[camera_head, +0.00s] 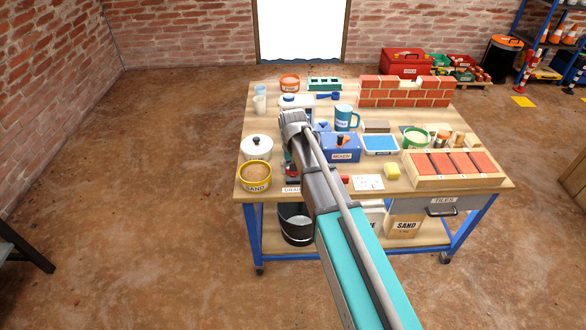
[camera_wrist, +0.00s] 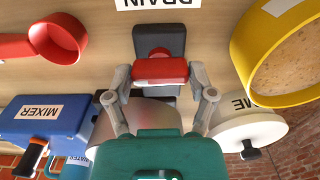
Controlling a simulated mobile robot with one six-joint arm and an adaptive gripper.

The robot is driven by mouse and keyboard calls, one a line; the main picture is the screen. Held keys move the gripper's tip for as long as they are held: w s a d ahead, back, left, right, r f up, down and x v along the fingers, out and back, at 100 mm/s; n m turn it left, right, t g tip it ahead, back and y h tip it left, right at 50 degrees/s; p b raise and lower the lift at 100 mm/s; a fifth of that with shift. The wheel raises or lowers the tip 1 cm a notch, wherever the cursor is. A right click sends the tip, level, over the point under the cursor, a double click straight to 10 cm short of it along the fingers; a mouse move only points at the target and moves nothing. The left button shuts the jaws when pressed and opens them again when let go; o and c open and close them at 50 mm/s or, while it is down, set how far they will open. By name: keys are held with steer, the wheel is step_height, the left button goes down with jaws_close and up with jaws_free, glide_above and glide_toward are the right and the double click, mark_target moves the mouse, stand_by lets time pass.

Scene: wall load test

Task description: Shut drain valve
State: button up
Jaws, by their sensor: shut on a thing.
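The drain valve shows in the wrist view as a dark block (camera_wrist: 150,40) with a red handle (camera_wrist: 160,72), beside a white DRAIN label (camera_wrist: 160,3). My gripper (camera_wrist: 161,78) has its two grey fingers at either end of the red handle and is shut on it. The handle lies crosswise in the picture. In the head view my arm covers most of the valve and gripper; part of the DRAIN label (camera_head: 291,190) shows at the table's front edge.
Near the valve stand a yellow SAND bowl (camera_head: 254,178), a white lidded pot (camera_head: 257,148) and a blue MIXER box (camera_head: 340,148). A red round-ended thing (camera_wrist: 60,38) lies across from the bowl. A black bucket (camera_head: 296,226) stands below the table (camera_head: 246,112).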

stand_by(0.3)
steer(key=o, duration=1.1)
steer(key=shift+c, duration=0.2)
